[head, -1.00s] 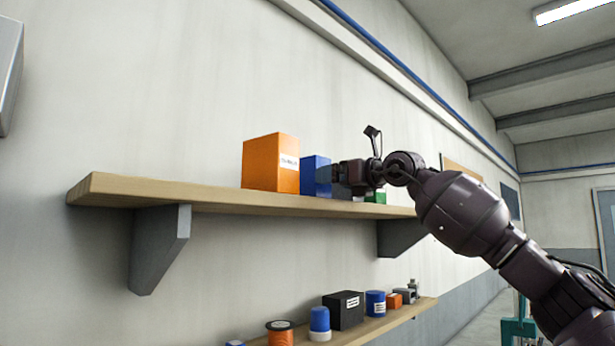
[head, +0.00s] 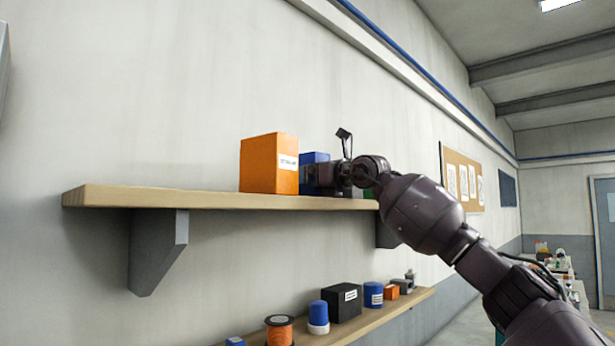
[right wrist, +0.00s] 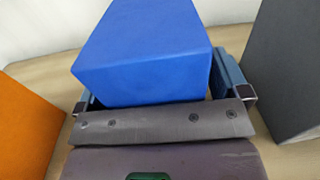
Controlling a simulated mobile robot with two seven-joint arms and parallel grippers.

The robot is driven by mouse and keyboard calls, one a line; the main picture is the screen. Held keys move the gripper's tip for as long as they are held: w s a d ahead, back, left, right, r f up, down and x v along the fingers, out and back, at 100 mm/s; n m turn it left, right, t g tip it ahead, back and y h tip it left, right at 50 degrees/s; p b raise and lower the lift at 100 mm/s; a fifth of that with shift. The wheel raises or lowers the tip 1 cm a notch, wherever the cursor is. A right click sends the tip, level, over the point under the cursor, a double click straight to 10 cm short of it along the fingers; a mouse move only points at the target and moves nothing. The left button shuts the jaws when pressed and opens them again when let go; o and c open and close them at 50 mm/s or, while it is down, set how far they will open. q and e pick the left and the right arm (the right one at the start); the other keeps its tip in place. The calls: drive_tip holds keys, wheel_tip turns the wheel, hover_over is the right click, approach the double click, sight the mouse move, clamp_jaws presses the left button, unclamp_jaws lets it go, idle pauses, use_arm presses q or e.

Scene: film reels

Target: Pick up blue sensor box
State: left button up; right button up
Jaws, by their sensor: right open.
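The blue sensor box (head: 314,158) stands on the upper wooden shelf, just right of an orange box. In the head view its lower part is partly covered by my right gripper (head: 322,176). The right wrist view shows the blue box (right wrist: 145,50) close up, between the two spread fingers of my right gripper (right wrist: 160,92). The fingers are open, one on each side of the box; I cannot tell whether either touches it. My left gripper is not in view.
The orange box (head: 268,163) stands close on the left of the blue box, and a dark grey block (right wrist: 288,65) on its right in the wrist view. The upper shelf (head: 130,197) is bare at its left. A lower shelf (head: 372,322) holds several items.

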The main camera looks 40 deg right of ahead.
drive_tip(key=c, duration=1.1)
wheel_tip(320, 180, up, 20)
idle(0.5)
